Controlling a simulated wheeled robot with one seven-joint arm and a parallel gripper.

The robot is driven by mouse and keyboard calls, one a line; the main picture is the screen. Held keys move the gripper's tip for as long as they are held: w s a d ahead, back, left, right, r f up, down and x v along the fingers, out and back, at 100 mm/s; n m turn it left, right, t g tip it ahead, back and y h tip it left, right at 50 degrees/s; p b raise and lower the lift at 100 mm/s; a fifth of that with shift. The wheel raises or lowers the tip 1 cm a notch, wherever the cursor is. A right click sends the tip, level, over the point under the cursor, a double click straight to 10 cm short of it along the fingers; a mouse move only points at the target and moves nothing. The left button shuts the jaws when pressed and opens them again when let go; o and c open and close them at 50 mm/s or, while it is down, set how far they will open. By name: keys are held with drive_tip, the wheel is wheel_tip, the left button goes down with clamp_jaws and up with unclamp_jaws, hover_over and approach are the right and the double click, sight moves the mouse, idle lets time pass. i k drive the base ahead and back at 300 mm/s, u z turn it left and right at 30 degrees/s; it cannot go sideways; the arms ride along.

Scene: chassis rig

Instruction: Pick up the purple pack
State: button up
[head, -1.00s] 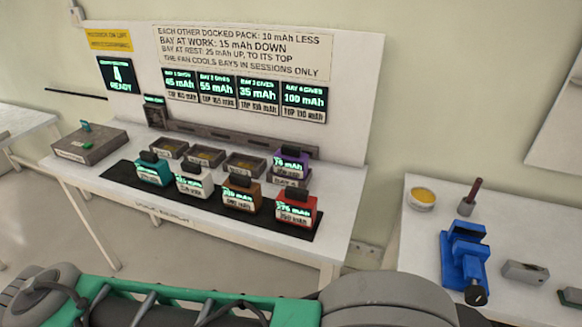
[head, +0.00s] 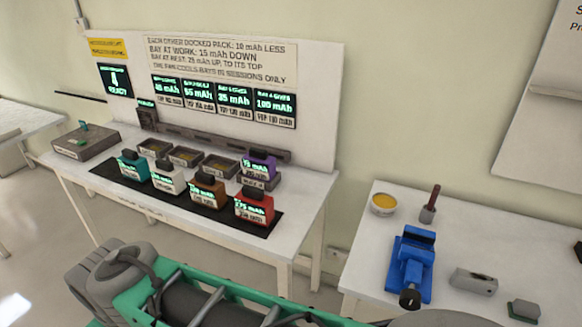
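The purple pack (head: 259,164) sits upright in the rightmost bay at the back of the white bench, below the display panel. It has a dark handle on top and a lit green readout on its front. A teal pack (head: 133,165), a white pack (head: 165,174), a brown pack (head: 208,189) and a red pack (head: 255,206) stand in a row on a black mat (head: 108,172) in front. The red pack is nearest to the purple one, in front of it. My gripper is not in view; only green and grey parts of my arm show at the bottom.
Three empty bays, one of them here (head: 218,165), lie left of the purple pack. A grey box (head: 85,142) stands at the bench's left end. A second table (head: 365,230) at right holds a blue vise (head: 410,262), a yellow-filled bowl (head: 384,203) and small items. A floor gap separates the tables.

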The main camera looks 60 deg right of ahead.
sight(257, 165)
drive_tip(key=z, duration=0.7)
drive_tip(key=i, duration=0.45)
drive_tip(key=u, duration=0.05)
